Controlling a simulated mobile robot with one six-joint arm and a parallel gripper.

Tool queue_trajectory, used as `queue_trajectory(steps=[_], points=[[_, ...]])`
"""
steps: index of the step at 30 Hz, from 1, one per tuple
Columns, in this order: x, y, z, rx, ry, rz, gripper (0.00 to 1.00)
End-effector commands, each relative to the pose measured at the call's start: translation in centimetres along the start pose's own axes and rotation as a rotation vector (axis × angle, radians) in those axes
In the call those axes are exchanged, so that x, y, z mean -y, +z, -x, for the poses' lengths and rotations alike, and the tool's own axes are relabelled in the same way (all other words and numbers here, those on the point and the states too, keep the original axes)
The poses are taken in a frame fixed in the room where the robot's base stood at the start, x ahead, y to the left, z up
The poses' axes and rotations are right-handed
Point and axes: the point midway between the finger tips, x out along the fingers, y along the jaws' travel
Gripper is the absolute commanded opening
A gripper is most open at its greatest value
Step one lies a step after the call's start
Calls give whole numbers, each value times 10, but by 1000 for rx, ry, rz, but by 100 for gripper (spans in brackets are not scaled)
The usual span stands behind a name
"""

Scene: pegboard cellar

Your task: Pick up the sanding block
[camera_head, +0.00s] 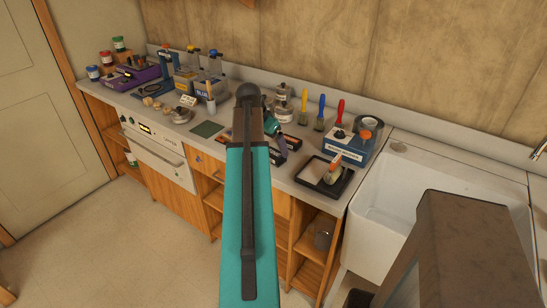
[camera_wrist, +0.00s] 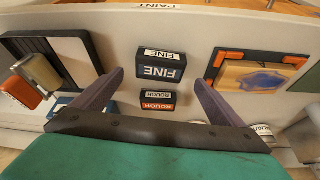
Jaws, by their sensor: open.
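Two dark sanding blocks lie on the counter. One block with a blue FINE label (camera_wrist: 160,68) is between the tips of my gripper's fingers in the wrist view, apart from both. The other block, with a red ROUGH label (camera_wrist: 158,100), lies behind it, farther from the counter's front edge. My gripper (camera_wrist: 158,76) is open and empty above them. In the head view the FINE block (camera_head: 277,157) and the ROUGH block (camera_head: 293,142) show partly beside my arm, which hides much of the gripper.
A black tray (camera_head: 334,192) with a brush-like tool stands right of the blocks in the head view. Jars, brushes and a blue tape dispenser (camera_head: 345,146) stand behind. A white sink (camera_head: 385,215) is at right.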

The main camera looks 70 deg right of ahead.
Motion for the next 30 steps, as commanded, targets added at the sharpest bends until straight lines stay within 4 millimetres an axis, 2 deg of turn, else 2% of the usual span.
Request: queue_trajectory(steps=[8,18,30], points=[[-1,2,-16,1,2,0,92],[-1,4,-45,1,1,0,92],[0,5,-51,0,0,0,92]])
